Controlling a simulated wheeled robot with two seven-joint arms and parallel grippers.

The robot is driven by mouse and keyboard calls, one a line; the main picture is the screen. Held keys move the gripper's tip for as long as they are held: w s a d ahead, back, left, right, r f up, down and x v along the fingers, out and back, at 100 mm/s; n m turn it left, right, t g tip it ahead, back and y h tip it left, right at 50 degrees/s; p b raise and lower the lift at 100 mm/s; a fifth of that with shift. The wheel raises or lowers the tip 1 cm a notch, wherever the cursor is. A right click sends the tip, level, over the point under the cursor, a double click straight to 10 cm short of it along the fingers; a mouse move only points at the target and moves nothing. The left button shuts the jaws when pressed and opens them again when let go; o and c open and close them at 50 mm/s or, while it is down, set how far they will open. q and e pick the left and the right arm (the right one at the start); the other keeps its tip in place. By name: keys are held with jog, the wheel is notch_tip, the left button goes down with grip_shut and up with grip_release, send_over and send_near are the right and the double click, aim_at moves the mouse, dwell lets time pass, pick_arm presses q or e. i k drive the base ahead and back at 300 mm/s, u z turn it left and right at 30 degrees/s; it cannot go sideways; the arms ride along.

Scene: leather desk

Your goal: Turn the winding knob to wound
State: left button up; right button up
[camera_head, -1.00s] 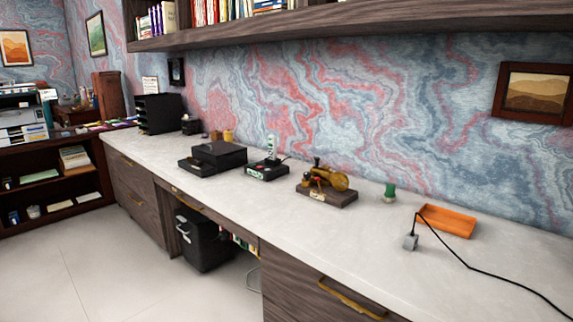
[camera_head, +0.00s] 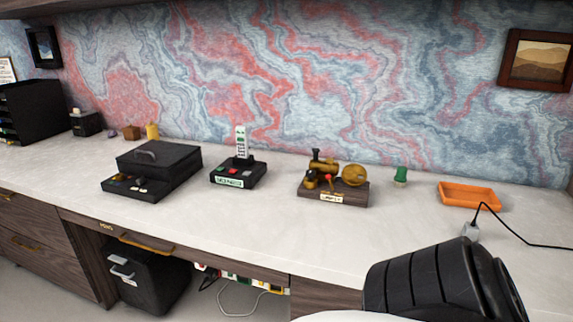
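A brass model machine (camera_head: 336,178) with a round wheel at its right and a small chimney stands on a dark wooden base with a pale label, in the middle of the desk. A black box (camera_head: 158,166) with small knobs on its low front panel sits to the left. Between them is a black device (camera_head: 238,174) with a red and a grey button and an upright white panel. I cannot tell which part is the winding knob or how it is set. Neither of my grippers shows; a black ribbed part of my arm enters at the lower right.
An orange tray (camera_head: 470,196), a green spool-like object (camera_head: 401,175) and a grey plug (camera_head: 471,231) with a black cable are at the right. A black file rack (camera_head: 40,110) stands far left. The front strip of the pale desktop (camera_head: 220,225) is clear.

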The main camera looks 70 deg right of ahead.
aim_at(310, 174)
jog(key=z, duration=1.45)
